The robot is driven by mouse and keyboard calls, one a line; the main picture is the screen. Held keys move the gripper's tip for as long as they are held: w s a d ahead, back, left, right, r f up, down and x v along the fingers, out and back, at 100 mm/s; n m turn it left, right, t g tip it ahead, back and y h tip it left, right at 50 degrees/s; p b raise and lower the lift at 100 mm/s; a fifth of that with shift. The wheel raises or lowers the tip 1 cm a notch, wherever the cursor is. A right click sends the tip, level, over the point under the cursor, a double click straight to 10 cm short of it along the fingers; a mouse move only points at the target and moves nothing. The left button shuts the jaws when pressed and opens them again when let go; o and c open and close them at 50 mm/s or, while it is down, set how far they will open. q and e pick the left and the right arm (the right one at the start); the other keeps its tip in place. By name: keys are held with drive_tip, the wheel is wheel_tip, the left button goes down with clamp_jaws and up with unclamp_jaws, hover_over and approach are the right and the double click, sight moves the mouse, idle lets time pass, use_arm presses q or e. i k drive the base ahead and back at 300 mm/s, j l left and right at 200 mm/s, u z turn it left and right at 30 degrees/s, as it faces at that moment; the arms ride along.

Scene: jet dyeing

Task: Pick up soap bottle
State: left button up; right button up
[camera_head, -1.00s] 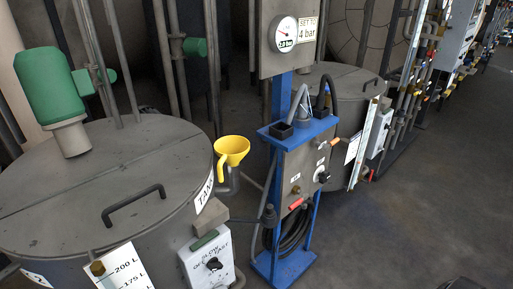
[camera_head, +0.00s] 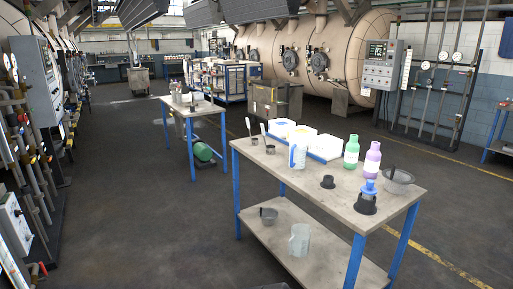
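Two capped bottles stand upright near the back edge of the front table (camera_head: 310,183). One is a green bottle (camera_head: 351,152) with a pale label, the other a purple bottle (camera_head: 372,159) just right of it. A blue-topped item (camera_head: 369,189) sits in a dark holder in front of them. A white container with a blue label (camera_head: 298,152) stands further left. The frames do not show which of these is the soap bottle, as labels are too small to read. Neither gripper is in view.
The front table also bears white boxes (camera_head: 322,146), a grey bowl (camera_head: 398,181) and small dark cups; its lower shelf holds a clear jug (camera_head: 300,240). A second blue-legged table (camera_head: 195,106) stands behind. Open floor (camera_head: 130,200) lies left of the tables.

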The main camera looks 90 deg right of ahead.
sight(352, 149)
drive_tip(key=z, duration=3.5)
drive_tip(key=i+l, duration=0.45)
drive_tip(key=i, duration=0.15)
drive_tip(key=i+l, duration=0.4)
drive_tip(key=i, duration=0.2)
drive_tip(key=u, duration=0.05)
